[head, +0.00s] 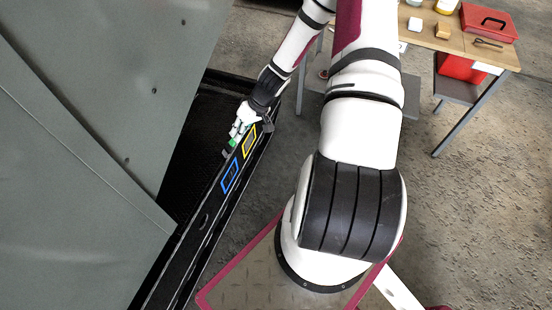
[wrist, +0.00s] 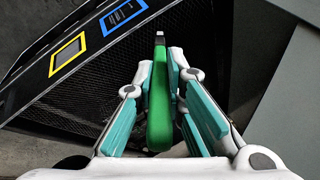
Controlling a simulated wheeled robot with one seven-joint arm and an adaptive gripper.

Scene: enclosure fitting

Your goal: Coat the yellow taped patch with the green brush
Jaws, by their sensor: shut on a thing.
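My gripper (wrist: 161,66) is shut on the green brush (wrist: 159,112), whose handle lies between the two fingers. The brush's dark neck and pale tip point away from me in the wrist view. The yellow taped patch (wrist: 68,55) lies to the left of the brush in that view, on a dark panel. Its inside looks greyish; I cannot tell whether that is coating. In the head view my gripper (head: 240,130) is beside the yellow patch (head: 249,141), and a bit of the green brush (head: 230,145) shows to its left. The brush tip appears apart from the patch.
A blue taped patch (head: 230,176) lies on the same dark strip, nearer than the yellow one. A large grey enclosure panel (head: 90,100) stands at the left. A wooden table (head: 440,42) with a red toolbox (head: 488,22) stands at the back right. Concrete floor lies open at right.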

